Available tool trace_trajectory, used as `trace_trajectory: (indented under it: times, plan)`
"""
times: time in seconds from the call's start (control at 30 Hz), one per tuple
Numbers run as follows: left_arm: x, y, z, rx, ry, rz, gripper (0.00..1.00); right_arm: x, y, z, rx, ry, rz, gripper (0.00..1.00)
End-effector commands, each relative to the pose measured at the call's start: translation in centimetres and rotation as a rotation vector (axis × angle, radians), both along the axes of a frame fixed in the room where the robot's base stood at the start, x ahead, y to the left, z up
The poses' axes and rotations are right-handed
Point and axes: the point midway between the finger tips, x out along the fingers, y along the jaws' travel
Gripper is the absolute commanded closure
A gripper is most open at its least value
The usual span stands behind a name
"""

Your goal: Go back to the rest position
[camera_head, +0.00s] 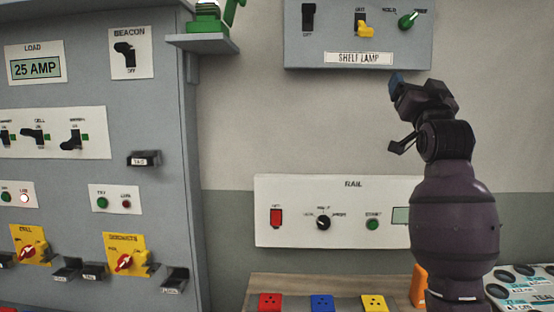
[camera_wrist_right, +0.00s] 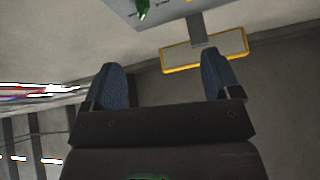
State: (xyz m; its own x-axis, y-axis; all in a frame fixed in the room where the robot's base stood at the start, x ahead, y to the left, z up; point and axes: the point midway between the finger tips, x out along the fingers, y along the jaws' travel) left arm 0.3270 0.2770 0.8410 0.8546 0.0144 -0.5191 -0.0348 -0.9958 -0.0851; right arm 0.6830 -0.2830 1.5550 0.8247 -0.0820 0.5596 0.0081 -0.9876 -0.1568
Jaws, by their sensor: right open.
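My right gripper (camera_head: 397,112) is raised at the right of the head view, in front of the wall between the shelf lamp panel and the rail panel. It is open. In the right wrist view my right gripper (camera_wrist_right: 164,72) shows its two blue fingertips spread well apart with nothing between them. My left gripper is in neither view.
The shelf lamp panel (camera_head: 440,55) is just above the right gripper. The rail panel (camera_head: 290,235) is lower, partly behind my right arm. A grey cabinet (camera_head: 165,110) with switches stands at the left. Red, blue and yellow blocks (camera_head: 322,303) are at the bottom.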

Motion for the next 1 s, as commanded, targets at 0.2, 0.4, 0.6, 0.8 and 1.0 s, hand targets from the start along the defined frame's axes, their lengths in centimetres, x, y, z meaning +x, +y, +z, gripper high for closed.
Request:
trace_trajectory:
  times: [0.2, 0.4, 0.6, 0.8, 1.0]
  plan:
    - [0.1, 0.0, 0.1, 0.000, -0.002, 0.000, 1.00, 0.6, 1.0, -11.4, -0.155, 0.102, -0.036, 0.17]
    - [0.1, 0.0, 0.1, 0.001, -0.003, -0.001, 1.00, -0.4, 1.7, -21.5, -0.255, 0.204, -0.039, 0.17]
    - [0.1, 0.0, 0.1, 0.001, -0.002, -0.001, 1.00, -3.0, 2.2, -31.6, -0.313, 0.322, -0.017, 0.17]
    - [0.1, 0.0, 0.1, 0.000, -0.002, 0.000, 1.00, -7.1, 2.5, -41.4, -0.327, 0.460, 0.019, 0.17]
    - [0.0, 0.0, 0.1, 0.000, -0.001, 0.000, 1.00, -12.6, 2.6, -50.7, -0.319, 0.624, 0.054, 0.17]
